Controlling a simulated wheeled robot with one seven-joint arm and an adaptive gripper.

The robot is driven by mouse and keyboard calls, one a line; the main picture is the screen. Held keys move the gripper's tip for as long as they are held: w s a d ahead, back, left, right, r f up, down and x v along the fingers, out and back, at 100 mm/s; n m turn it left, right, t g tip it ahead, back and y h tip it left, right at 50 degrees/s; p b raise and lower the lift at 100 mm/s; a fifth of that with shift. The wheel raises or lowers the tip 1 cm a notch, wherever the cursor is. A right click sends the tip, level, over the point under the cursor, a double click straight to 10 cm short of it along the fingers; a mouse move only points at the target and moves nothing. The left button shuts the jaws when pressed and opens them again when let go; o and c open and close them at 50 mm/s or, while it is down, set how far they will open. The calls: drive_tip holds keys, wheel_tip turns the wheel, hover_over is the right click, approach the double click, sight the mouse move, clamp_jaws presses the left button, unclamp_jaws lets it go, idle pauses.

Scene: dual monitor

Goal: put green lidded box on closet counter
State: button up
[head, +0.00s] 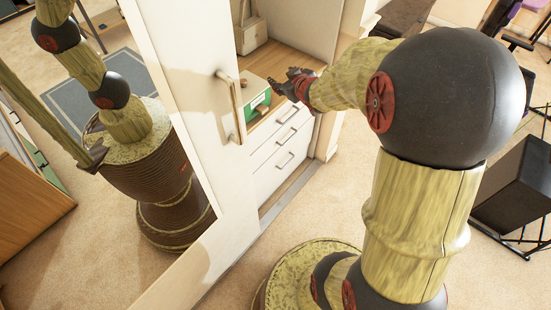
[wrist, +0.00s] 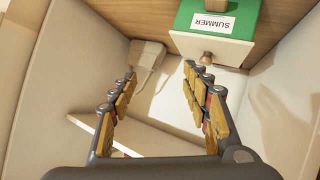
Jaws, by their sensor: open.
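The green lidded box (head: 259,102) appears to rest on the wooden closet counter (head: 284,62), above the white drawers. In the wrist view the box's green face (wrist: 240,22) carries an upside-down SUMMER label and adjoins a pale panel with a round knob; the top of the frame cuts it off. My gripper (head: 276,86) is beside the box in the head view. In the wrist view my gripper (wrist: 160,78) has its fingers spread with nothing between them. The box lies beyond the fingertips, up and right, apparently apart from them.
A pale box-like object (head: 250,36) stands at the back of the counter. The white closet door (head: 192,75), with a handle and mirror, stands open to the left of the counter. White drawers (head: 285,143) are below. A dark box-shaped thing (head: 515,185) stands at far right.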

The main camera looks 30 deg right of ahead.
drive_tip(key=s+a+r+m+g, duration=0.2)
drive_tip(key=s+a+r+g, duration=0.1)
drive_tip(key=s+a+r, duration=0.65)
drive_tip(key=s+a+g, duration=0.1)
drive_tip(key=s+a, duration=0.3)
drive_tip(key=s, duration=0.3)
drive_tip(key=s+a+f+g+y, duration=0.1)
drive_tip(key=s+a, duration=0.2)
drive_tip(key=s, duration=0.4)
drive_tip(key=s+a+f+g+y, duration=0.1)
drive_tip(key=s+a, duration=0.3)
drive_tip(key=s, duration=0.3)
drive_tip(key=shift+s+a+g, duration=0.2)
drive_tip(key=shift+a+g, duration=0.1)
drive_tip(key=shift+a, duration=0.05)
